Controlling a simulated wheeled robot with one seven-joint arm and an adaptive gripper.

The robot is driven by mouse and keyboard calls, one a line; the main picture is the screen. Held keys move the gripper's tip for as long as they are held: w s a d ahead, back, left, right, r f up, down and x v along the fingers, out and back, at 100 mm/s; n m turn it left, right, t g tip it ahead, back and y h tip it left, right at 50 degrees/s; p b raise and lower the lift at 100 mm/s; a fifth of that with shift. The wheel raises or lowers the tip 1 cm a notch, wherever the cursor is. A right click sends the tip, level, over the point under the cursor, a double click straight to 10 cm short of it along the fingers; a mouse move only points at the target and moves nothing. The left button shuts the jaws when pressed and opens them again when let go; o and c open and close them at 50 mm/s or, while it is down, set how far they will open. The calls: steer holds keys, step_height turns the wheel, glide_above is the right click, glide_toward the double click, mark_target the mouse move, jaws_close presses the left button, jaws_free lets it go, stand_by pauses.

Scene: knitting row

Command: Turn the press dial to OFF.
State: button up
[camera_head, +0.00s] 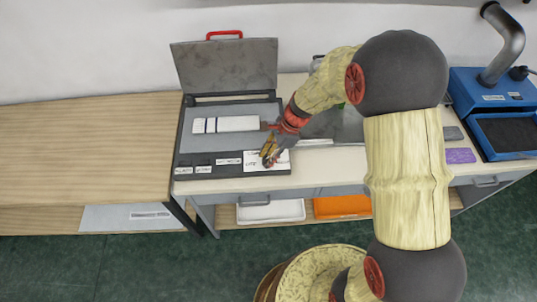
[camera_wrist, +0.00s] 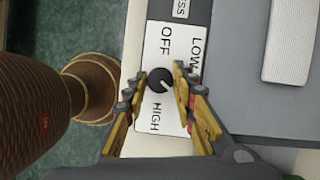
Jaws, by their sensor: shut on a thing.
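The press (camera_head: 183,150) stands at the left of the worktop with its grey lid (camera_head: 225,65) raised. Its dial is a small round black knob (camera_wrist: 160,81) on a white panel (camera_wrist: 152,45) marked OFF, LOW and HIGH. A pale mark on the knob points toward the lower right in the wrist view, away from the OFF lettering. My gripper (camera_wrist: 161,76) has one finger on each side of the knob and is shut on it. In the head view, my gripper (camera_head: 268,157) is at the press's front right corner and hides the dial.
A white striped fabric piece (camera_head: 225,124) lies on the press bed. A red handle (camera_head: 225,34) tops the lid. A blue unit with a pipe (camera_head: 475,110) stands at the far right. The wooden table (camera_head: 80,150) at left is clear.

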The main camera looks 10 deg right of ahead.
steer(key=n+g+p, duration=0.1)
steer(key=n, duration=0.2)
steer(key=n+g+h+p, duration=0.1)
steer(key=n+p, duration=0.1)
steer(key=n, duration=0.1)
steer(key=shift+w+a+r+n, duration=0.1)
steer(key=shift+w+n, duration=0.1)
steer(key=shift+n, duration=0.1)
steer(key=n+h+p, duration=0.1)
steer(key=n, duration=0.2)
steer(key=n+g+h+p, duration=0.1)
steer(key=n, duration=0.2)
steer(key=shift+w+a+g, duration=0.1)
steer(key=shift+a+g, duration=0.05)
steer(key=shift+g, duration=0.15)
steer(key=n+h+p, duration=0.1)
steer(key=n, duration=0.2)
steer(key=n+h, duration=0.1)
steer(key=n, duration=0.2)
steer(key=shift+a+n+h+p, duration=0.15)
steer(key=shift+n+h+p, duration=0.15)
steer(key=shift+n+p, duration=0.1)
steer(key=n+h, duration=0.1)
steer(key=n, duration=0.1)
steer(key=n+t+h, duration=0.1)
steer(key=n, duration=0.2)
steer(key=shift+a+n+p, duration=0.15)
steer(key=shift+n+p, duration=0.15)
steer(key=shift+p, duration=0.1)
steer(key=o, duration=1.1)
